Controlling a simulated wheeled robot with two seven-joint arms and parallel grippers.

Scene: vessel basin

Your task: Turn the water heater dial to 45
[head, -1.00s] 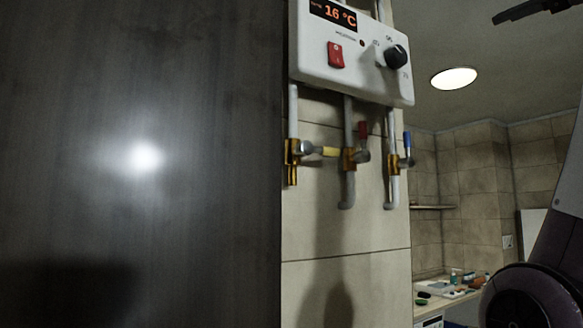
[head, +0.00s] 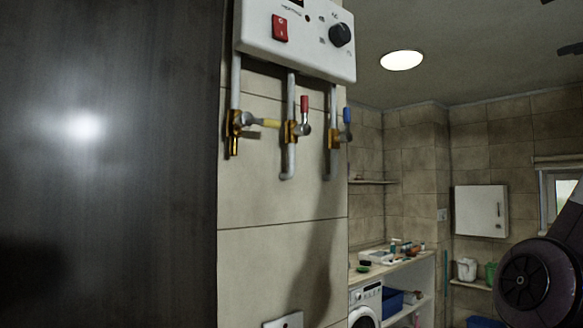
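The water heater (head: 298,46) is a white box on the tiled wall, upper middle of the head view, with its top cut off. Its black round dial (head: 341,34) is on the right of the front panel, among small markings too small to read. A red switch (head: 280,28) is to its left. The temperature display is almost wholly out of frame. Nothing touches the dial. My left gripper is not in view. A dark part at the upper right edge (head: 571,48) may be my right gripper, cut off, well apart from the heater; its opening cannot be told.
A dark panel (head: 110,200) fills the left side. Pipes with yellow, red (head: 304,104) and blue (head: 347,115) valve handles hang below the heater. A counter (head: 375,268) with a washing machine (head: 365,304) and a white cabinet (head: 480,211) stand farther back. My arm link is at lower right.

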